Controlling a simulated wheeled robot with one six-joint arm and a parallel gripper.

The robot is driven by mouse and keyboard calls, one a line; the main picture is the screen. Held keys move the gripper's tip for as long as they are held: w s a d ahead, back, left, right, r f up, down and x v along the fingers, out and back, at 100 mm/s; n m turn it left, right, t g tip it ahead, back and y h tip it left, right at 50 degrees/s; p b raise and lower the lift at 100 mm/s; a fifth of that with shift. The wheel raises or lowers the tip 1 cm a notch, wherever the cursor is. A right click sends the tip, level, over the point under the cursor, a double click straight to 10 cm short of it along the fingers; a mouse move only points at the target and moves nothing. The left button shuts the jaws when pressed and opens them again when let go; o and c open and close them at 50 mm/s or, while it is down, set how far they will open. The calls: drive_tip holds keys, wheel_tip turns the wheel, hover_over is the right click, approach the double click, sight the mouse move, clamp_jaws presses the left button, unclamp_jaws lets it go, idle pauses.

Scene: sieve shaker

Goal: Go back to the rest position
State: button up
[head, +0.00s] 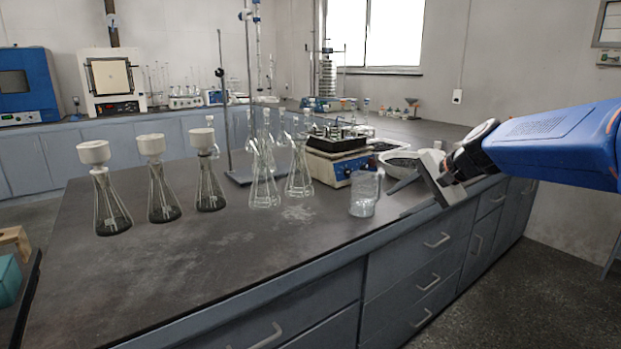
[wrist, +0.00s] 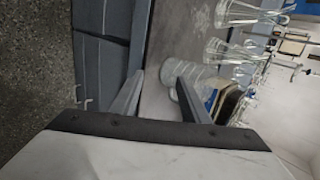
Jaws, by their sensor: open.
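My gripper (head: 415,189) reaches in from the right over the front edge of the bench in the head view. Its jaws are open with nothing held between them. In the wrist view the two fingers of my gripper (wrist: 155,95) stand apart, with bare bench top between them. A glass beaker with a handle (head: 364,195) stands upright on the bench, left of my gripper. The beaker also shows in the wrist view (wrist: 192,82), partly hidden behind the right finger. I cannot tell how far it is from that finger.
Several clear flasks (head: 263,180) stand left of the beaker, near a blue-and-white shaker (head: 338,163). Three flasks with white funnels (head: 163,195) stand farther left. The bench top (head: 200,270) is clear at the front left.

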drive_tip(key=s+d+f+n+h, duration=0.1)
drive_tip(key=s+f, duration=0.4)
drive_tip(key=s, duration=0.6)
drive_tip(key=s+d+f+n+g+h, duration=0.1)
drive_tip(key=s+f+n, duration=0.4)
drive_tip(key=s, duration=0.7)
drive_tip(key=s+d+f+n+g+h, duration=0.1)
drive_tip(key=s+d+f+n+h, duration=0.2)
drive_tip(key=s, duration=0.8)
wheel_tip(320, 180, down, 2)
drive_tip(key=shift+s+f+n+h, duration=0.1)
drive_tip(key=shift+s+n+h, duration=0.05)
drive_tip(key=shift+n+h, duration=0.4)
